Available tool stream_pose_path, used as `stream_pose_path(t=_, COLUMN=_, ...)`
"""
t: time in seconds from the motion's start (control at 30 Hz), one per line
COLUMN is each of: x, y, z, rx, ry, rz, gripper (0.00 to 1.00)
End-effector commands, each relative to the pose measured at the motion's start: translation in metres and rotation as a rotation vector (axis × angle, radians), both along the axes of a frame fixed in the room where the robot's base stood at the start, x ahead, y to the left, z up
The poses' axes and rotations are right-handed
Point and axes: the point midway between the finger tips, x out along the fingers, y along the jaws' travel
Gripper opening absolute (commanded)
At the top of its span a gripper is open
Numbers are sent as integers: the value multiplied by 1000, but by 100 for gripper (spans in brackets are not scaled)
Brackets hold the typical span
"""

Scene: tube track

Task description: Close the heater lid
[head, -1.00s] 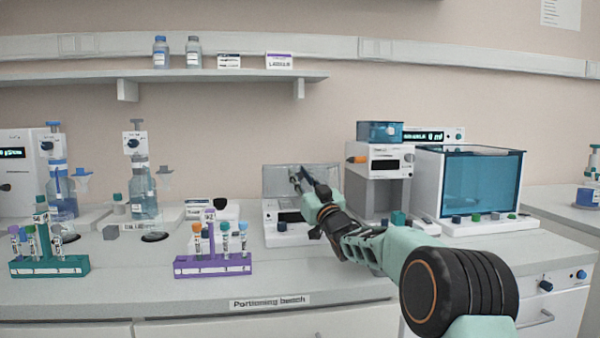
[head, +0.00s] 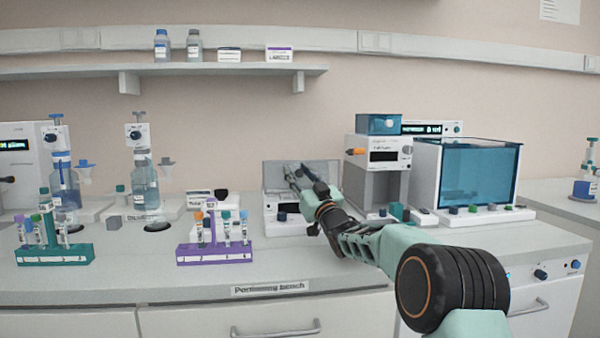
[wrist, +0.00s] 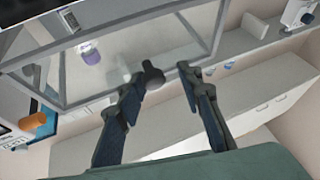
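The heater (head: 285,222) is a low white box with a dark knob, standing at the middle of the bench. Its lid (head: 271,177) is a clear framed panel standing raised at the back of the box. My gripper (head: 297,170) is in front of the lid, with its two dark fingers pointing at it and hiding part of it. In the wrist view the lid (wrist: 118,55) fills the upper left, and the fingertips (wrist: 168,72) are apart, close to its lower edge. Nothing is held between them. Whether they touch the lid cannot be told.
A purple tube rack (head: 215,255) stands left of the heater, and a teal rack (head: 55,254) farther left. A grey-white device with an orange knob (head: 391,153) and a blue glass-fronted box (head: 465,175) stand close on the right. The bench front (head: 150,287) is clear.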

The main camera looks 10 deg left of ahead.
Motion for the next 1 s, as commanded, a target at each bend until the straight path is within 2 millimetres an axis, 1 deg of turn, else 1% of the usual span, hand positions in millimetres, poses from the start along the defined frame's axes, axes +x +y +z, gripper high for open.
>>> stream_pose_path(t=0.03, x=3, y=1, z=-13, rx=-7, ry=22, rz=-2, gripper=36)
stream_pose_path(t=0.57, x=2, y=1, z=-7, rx=-5, ry=15, rz=-1, gripper=36)
stream_pose_path(t=0.67, x=2, y=1, z=1, rx=-5, ry=12, rz=-1, gripper=36)
stream_pose_path(t=0.77, x=1, y=0, z=18, rx=-3, ry=9, rz=-2, gripper=36)
stream_pose_path(t=0.9, x=1, y=-2, z=48, rx=-2, ry=7, rz=-4, gripper=36)
stream_pose_path(t=1.0, x=1, y=-2, z=66, rx=-2, ry=7, rz=-4, gripper=36)
